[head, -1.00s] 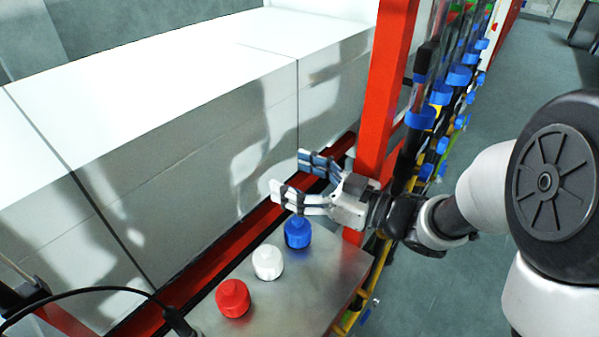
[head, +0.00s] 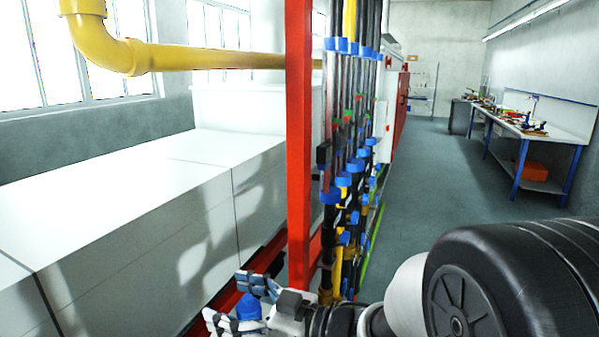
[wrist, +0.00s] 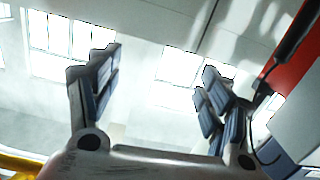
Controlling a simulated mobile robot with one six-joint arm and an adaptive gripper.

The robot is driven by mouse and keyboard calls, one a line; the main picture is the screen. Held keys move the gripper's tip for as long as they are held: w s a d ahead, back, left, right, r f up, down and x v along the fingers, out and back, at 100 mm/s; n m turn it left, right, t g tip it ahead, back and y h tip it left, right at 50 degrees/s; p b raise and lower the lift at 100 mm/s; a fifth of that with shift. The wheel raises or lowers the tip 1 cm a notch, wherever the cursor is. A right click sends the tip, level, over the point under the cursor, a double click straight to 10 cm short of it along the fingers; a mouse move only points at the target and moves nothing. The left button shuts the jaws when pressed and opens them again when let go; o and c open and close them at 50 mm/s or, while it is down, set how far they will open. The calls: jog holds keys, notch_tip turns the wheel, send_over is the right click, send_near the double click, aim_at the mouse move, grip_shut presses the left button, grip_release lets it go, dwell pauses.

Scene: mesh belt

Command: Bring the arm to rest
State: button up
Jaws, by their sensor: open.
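My gripper (head: 236,301) is at the bottom of the head view, left of the red post, with its fingers pointing left. In the wrist view my gripper (wrist: 155,92) has its two padded fingers spread wide with nothing between them. A blue knob (head: 248,307) shows between and behind the fingers in the head view; whether they touch it cannot be told from this angle. My arm runs to the lower right, its large black joint filling that corner.
A red post (head: 299,150) stands just beyond my gripper, with pipes and blue fittings (head: 357,165) behind it. White cabinets (head: 140,215) fill the left. A yellow pipe (head: 200,57) crosses above. Open floor (head: 440,185) leads to a workbench (head: 530,130) at the far right.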

jog(key=w+d+r+m+t+h, duration=0.1)
jog(key=w+d+m+t+h, duration=0.3)
jog(key=d, duration=0.3)
jog(key=w+d+r+m+t+h, duration=0.2)
jog(key=w+d+h, duration=0.2)
jog(key=d+h, duration=0.3)
jog(key=s+d+m+h, duration=0.4)
jog(key=s+d, duration=0.1)
jog(key=d, duration=0.4)
jog(key=s+d+f+m+g, duration=0.1)
jog(key=s+f+g, duration=0.1)
jog(key=s, duration=0.5)
jog(key=s+d+f+m+g, duration=0.1)
jog(key=s+f+m+g, duration=0.1)
jog(key=s, duration=0.6)
jog(key=s+d+f+m+g+h, duration=0.1)
jog(key=s+f+g, duration=0.1)
jog(key=s, duration=0.6)
jog(key=shift+s+d+g, duration=0.15)
jog(key=shift+s+g, duration=0.1)
jog(key=shift+g, duration=0.65)
jog(key=shift+f, duration=0.1)
